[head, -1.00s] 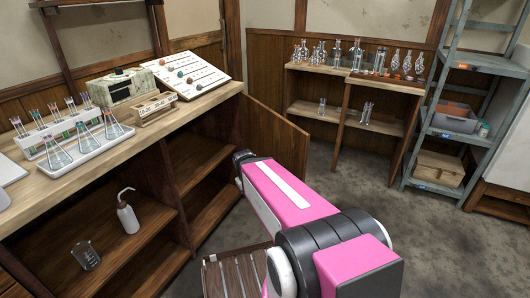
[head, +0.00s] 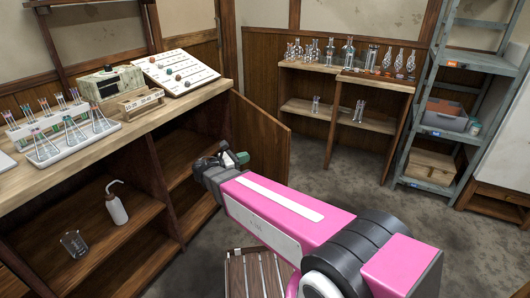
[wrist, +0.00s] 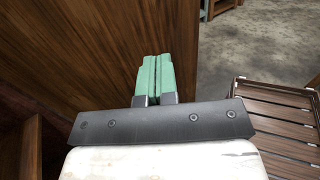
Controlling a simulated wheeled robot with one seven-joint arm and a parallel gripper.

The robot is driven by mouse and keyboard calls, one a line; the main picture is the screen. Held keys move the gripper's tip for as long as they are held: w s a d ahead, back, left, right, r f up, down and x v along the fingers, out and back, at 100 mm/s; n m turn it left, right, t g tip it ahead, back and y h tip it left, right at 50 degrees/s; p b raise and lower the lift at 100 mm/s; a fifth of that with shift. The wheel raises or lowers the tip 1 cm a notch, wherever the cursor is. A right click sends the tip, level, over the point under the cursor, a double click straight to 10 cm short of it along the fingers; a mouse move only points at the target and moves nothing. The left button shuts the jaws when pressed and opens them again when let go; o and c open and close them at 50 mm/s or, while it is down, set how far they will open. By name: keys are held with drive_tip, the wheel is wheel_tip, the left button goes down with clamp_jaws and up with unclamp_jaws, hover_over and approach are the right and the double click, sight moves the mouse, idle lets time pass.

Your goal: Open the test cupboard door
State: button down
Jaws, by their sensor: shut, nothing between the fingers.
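The test cupboard door (head: 262,132) is a brown wooden panel standing open at the right end of the bench, swung out from the cupboard front. In the wrist view the door (wrist: 85,60) fills the upper left as a large wood-grained face. My gripper (head: 240,158) is in front of the door's lower part, on its cupboard side. Its green fingers (wrist: 155,75) are shut together and empty, close to the door; I cannot tell whether they touch it. The door's handle is not visible.
The open cupboard shelves hold a wash bottle (head: 116,205) and a beaker (head: 74,244). A slatted wooden stool (head: 245,270) stands under my arm and shows in the wrist view (wrist: 275,110). Glassware shelves (head: 325,115) and a metal rack (head: 445,135) stand behind, across open floor.

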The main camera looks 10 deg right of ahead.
sight(278, 147)
drive_tip(key=x, duration=1.3)
drive_tip(key=shift+w+d, duration=0.1)
drive_tip(key=shift+d, duration=0.25)
drive_tip(key=shift+w+d, duration=0.1)
drive_tip(key=shift+d, duration=0.3)
drive_tip(key=w+d+n+t+y, duration=0.1)
drive_tip(key=w+d+n+t, duration=0.1)
drive_tip(key=w+d, duration=0.9)
drive_tip(key=w+d+n+t+y, duration=0.2)
drive_tip(key=w+d+t, duration=0.1)
drive_tip(key=w+d, duration=0.8)
drive_tip(key=d, duration=0.5)
drive_tip(key=shift+d, duration=0.35)
